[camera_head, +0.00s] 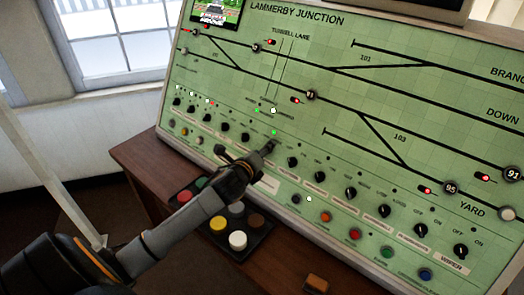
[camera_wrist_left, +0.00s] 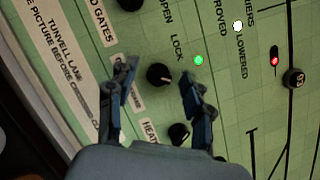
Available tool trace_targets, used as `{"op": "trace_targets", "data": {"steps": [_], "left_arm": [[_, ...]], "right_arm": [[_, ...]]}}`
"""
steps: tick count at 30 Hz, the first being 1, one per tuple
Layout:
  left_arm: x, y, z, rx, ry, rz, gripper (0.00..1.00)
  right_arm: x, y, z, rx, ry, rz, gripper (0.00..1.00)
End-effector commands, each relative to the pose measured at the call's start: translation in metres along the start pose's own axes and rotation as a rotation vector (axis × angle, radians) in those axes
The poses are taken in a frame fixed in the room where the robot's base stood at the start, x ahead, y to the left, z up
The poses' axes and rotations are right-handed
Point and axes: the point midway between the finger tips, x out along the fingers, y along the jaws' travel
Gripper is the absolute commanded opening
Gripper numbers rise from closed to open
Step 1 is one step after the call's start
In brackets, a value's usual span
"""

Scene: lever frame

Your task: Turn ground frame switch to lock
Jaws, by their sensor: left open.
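In the left wrist view, a round black switch knob (camera_wrist_left: 159,75) on the green panel sits between the two fingertips of my left gripper (camera_wrist_left: 158,72). The words OPEN and LOCK are printed beyond it, next to a lit green lamp (camera_wrist_left: 199,60). A small pale mark shows on the knob's right side. A label plate (camera_wrist_left: 136,97) beside the left finger is partly hidden. The fingers are apart, with visible gaps on both sides of the knob. In the head view my left gripper (camera_head: 264,150) is at the panel's knob row and hides this knob.
The sloping green panel (camera_head: 330,125) carries several similar knobs (camera_head: 292,162) along the row. Another black knob (camera_wrist_left: 179,133) is close to my right finger in the wrist view. A button box (camera_head: 238,240) with coloured buttons stands on the wooden desk (camera_head: 150,165) below my arm.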

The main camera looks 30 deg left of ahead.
Motion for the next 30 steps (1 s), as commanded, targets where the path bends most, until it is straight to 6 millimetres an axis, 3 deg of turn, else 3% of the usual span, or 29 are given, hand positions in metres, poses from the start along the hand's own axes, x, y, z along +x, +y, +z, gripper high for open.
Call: {"op": "trace_targets", "data": {"steps": [3, 11, 20, 30], "left_arm": [[0.000, 0.000, 0.000, 0.000, 0.000, 0.000, 0.51], [0.000, 0.000, 0.000, 0.000, 0.000, 0.000, 0.00], [-0.001, -0.001, 0.001, -0.027, 0.000, 0.010, 0.00], [-0.002, -0.006, 0.004, -0.215, 0.000, 0.081, 0.00]], "right_arm": [[0.000, 0.000, 0.000, 0.000, 0.000, 0.000, 0.40], [0.000, 0.000, -0.001, 0.000, 0.001, 0.000, 0.40], [-0.006, 0.000, -0.001, -0.001, 0.002, 0.000, 0.40], [-0.042, 0.000, -0.005, -0.001, 0.002, -0.001, 0.40]]}}
